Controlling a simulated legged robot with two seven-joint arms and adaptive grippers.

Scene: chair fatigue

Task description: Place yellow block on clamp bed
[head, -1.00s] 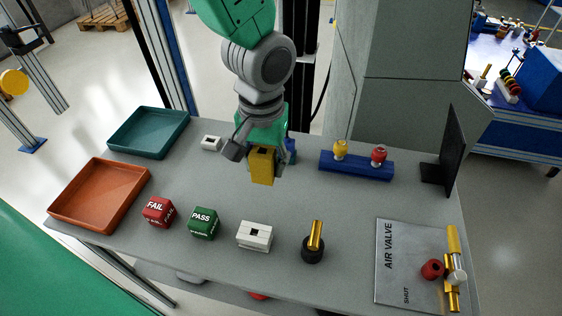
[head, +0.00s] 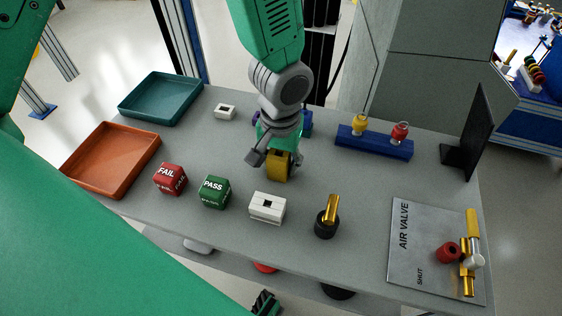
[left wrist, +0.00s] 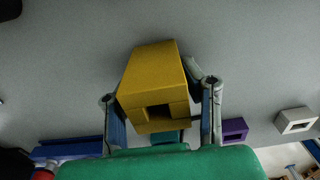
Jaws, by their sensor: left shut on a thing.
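A yellow block (head: 278,166) with a square opening is held between the fingers of my left gripper (head: 270,158). In the left wrist view, the yellow block (left wrist: 154,78) sits between both fingers. In the head view, the block is above the grey table, behind the white slotted block (head: 267,207); its exact height is unclear. No part is clearly recognisable as the clamp bed. My right gripper cannot be made out.
Red FAIL (head: 170,179) and green PASS (head: 214,192) cubes stand left of the white block. A black-based gold peg (head: 327,222) stands right of it. Trays, orange (head: 70,178) and teal (head: 127,108), lie left. A blue rail (head: 375,144) and valve plate (head: 403,270) are right.

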